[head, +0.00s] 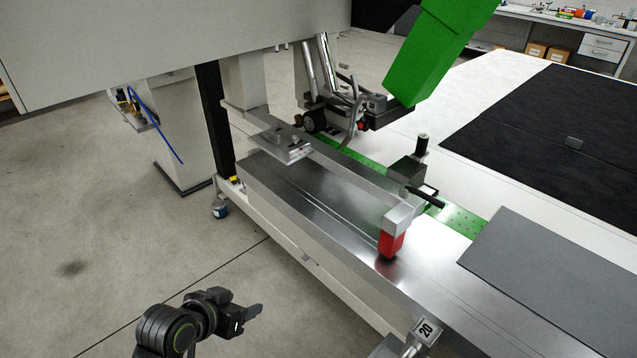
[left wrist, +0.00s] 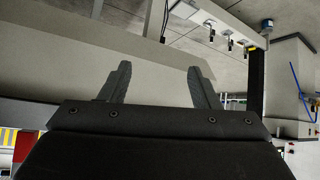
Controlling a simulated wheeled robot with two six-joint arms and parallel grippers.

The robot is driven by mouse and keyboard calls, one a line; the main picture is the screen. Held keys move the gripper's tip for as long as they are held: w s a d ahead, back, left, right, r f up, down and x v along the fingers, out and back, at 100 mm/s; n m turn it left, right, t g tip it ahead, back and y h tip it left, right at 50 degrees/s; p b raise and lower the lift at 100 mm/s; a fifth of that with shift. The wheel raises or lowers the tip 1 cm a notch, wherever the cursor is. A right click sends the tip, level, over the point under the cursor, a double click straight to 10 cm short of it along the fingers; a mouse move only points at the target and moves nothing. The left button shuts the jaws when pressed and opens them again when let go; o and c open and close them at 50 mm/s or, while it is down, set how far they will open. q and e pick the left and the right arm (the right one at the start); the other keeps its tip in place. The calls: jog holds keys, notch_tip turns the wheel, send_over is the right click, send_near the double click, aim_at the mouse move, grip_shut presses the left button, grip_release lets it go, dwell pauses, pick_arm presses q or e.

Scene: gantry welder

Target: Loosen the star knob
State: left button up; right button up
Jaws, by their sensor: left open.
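My left gripper (head: 255,311) is at the bottom left of the head view, over the concrete floor and apart from the welder bench (head: 290,205). In the left wrist view its two fingers (left wrist: 160,80) stand wide apart with nothing between them. I cannot pick out the star knob for certain. A dark round part (head: 314,121) sits on the welder carriage under the beam, and a black upright knob (head: 422,143) stands on a block at the bench's far side. Both are well away from the gripper. My right gripper is not in view.
A red-tipped bar end (head: 392,245) stands out over the steel bench top. A large green arm (head: 435,50) hangs above the carriage. A grey plate (head: 540,275) lies at right. The floor (head: 100,250) at left is open.

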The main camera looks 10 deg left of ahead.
pick_arm(q)
jog(key=w+d+r+m+t+h, duration=0.2)
jog(key=w+d+r+t+h, duration=0.25)
jog(key=w+r, duration=0.7)
jog(key=m+t+h, duration=0.1)
jog(key=h, duration=0.3)
send_near(361, 124)
jog(key=shift+y, duration=0.25)
jog(key=p+x, duration=0.1)
jog(key=x, duration=0.6)
jog(key=shift+s+d+r, duration=0.1)
jog(key=shift+x, duration=1.1)
jog(key=shift+c, duration=0.3)
jog(key=shift+p, duration=0.3)
jog(key=c, duration=0.9)
jog(key=shift+n, duration=0.6)
